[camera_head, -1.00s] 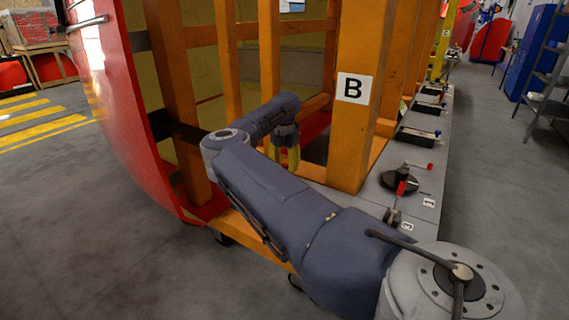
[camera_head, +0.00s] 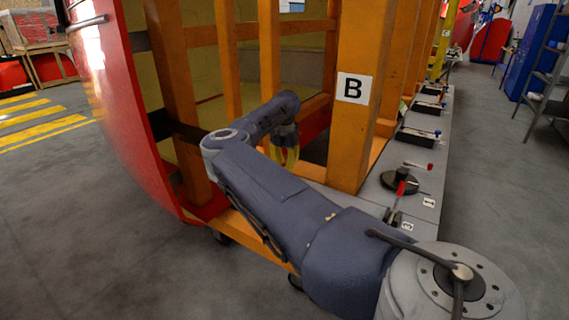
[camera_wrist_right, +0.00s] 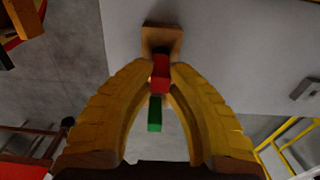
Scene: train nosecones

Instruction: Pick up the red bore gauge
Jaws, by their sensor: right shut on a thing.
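My right gripper (camera_head: 285,157) is inside the orange frame in the head view, with its yellow fingers hanging down. In the right wrist view the fingers (camera_wrist_right: 161,72) arch together and are shut on a small red piece, the red bore gauge (camera_wrist_right: 160,80). A green part (camera_wrist_right: 154,115) shows just below the red in that picture. A tan-brown block (camera_wrist_right: 162,40) shows just beyond the fingertips. The gauge cannot be made out in the head view. My left gripper is not in view.
Orange posts surround the gripper closely, including the post labelled B (camera_head: 352,130). A curved red shell (camera_head: 115,120) stands at left.

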